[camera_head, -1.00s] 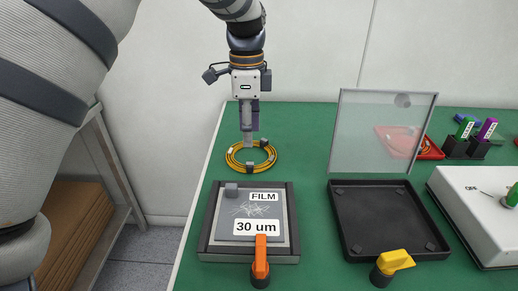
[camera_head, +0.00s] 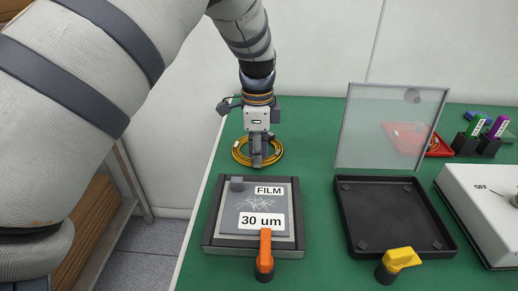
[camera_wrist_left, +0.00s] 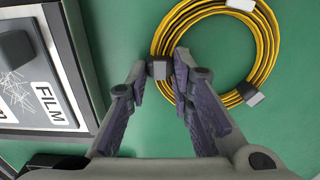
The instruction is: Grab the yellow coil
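The yellow coil (camera_head: 237,153) lies flat on the green table behind the film plate. It also shows in the left wrist view (camera_wrist_left: 162,38) as a ring of cable with grey clips and a white tag. My left gripper (camera_head: 257,162) points down over the coil, low near the table, and hides part of it. In the left wrist view the fingers (camera_wrist_left: 160,72) are apart, with a grey clip on the coil's edge between the fingertips. Whether a finger touches the coil I cannot tell. My right gripper is not in view.
A plate labelled FILM 30 um (camera_head: 254,215) with an orange knob (camera_head: 265,252) sits in front of the coil. Right of it are a black tray (camera_head: 393,215) with a raised clear lid (camera_head: 385,125) and a yellow knob (camera_head: 400,260). A white box (camera_head: 480,210) stands farther right.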

